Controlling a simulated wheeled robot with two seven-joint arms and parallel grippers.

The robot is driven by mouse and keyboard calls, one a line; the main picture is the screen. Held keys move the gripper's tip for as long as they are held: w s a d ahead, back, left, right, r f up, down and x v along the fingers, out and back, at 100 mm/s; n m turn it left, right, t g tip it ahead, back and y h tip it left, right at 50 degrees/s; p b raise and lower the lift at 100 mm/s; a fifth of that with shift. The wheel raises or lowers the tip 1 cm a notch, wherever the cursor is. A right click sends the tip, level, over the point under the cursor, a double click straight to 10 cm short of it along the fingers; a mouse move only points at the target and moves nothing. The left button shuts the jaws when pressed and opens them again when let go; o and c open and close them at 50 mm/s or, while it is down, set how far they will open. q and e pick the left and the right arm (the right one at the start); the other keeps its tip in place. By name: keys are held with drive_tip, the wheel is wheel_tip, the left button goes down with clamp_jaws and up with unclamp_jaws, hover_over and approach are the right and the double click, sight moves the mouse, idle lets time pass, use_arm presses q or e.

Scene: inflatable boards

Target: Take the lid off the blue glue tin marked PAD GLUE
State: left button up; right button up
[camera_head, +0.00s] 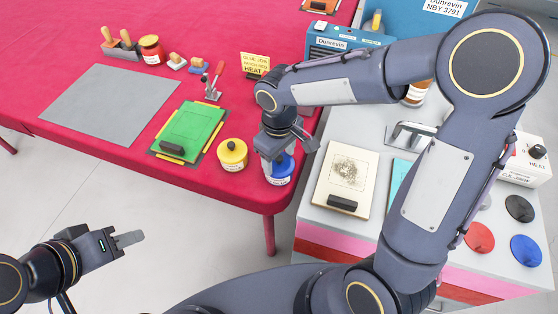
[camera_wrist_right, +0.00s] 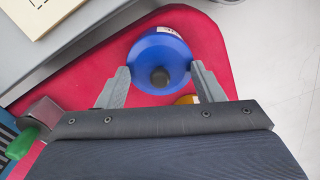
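The blue glue tin (camera_head: 279,171) stands at the near right corner of the red table, partly hidden by my right gripper. In the right wrist view its round blue lid (camera_wrist_right: 152,52) has a dark knob (camera_wrist_right: 160,78) on top. My right gripper (camera_wrist_right: 160,68) is open above the tin, one finger on either side of the knob; I cannot tell whether they touch the lid. In the head view the right gripper (camera_head: 274,154) points down over the tin. My left gripper (camera_head: 132,239) hangs over the floor at lower left, away from the tin; its finger gap does not show.
A yellow tin (camera_head: 232,156) stands close left of the blue tin. A green board (camera_head: 190,130) and a grey mat (camera_head: 105,105) lie further left on the red table (camera_head: 60,60). A grey-topped cabinet with a cream board (camera_head: 348,175) stands to the right.

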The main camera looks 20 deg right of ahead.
drive_tip(key=shift+s, duration=0.1)
drive_tip(key=c, duration=0.7)
drive_tip(key=shift+c, duration=0.3)
